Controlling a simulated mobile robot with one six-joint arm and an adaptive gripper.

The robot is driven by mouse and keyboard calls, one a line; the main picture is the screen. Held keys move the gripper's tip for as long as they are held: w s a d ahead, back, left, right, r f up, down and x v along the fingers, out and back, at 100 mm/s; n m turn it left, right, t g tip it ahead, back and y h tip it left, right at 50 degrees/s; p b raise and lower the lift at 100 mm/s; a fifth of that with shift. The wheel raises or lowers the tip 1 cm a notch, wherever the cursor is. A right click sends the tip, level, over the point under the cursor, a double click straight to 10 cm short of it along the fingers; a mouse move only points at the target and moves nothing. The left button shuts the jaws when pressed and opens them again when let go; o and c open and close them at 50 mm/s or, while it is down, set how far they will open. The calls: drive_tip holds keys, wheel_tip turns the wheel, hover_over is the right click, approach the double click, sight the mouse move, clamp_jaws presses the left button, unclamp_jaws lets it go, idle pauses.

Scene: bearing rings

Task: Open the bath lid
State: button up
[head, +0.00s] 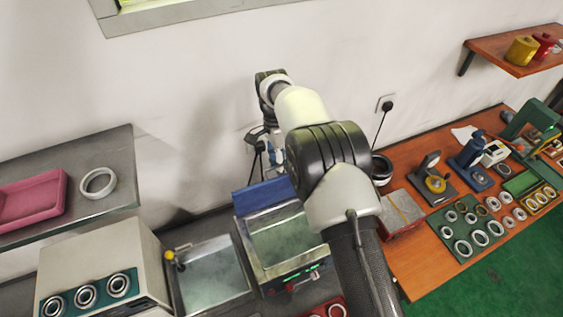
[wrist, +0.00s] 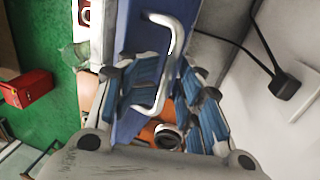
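The bath (head: 286,238) is a metal box with a grey-green basin and small lit controls on its front. Its blue lid (head: 264,196) stands raised along the back edge, and the basin shows uncovered. In the wrist view the lid (wrist: 135,35) is a blue panel with a pale bar handle (wrist: 176,45). My gripper (head: 266,152) is above and behind the lid, near the wall. In the wrist view my gripper (wrist: 165,85) is open, its blue-padded fingers apart, with the handle showing in front of and between them. I cannot tell whether a finger touches the handle.
A second basin (head: 210,272) and a beige machine (head: 100,270) stand left of the bath. A grey shelf (head: 120,150) holds a pink tray (head: 30,200) and a ring. The wooden bench (head: 425,262) at right is crowded with rings and tools. A socket and cable (wrist: 283,84) are on the wall.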

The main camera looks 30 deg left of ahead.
drive_tip(key=shift+s+d+r, duration=0.1)
drive_tip(key=shift+s+r, duration=0.05)
drive_tip(key=shift+r, duration=0.2)
drive_tip(key=v, duration=0.7)
idle(0.5)
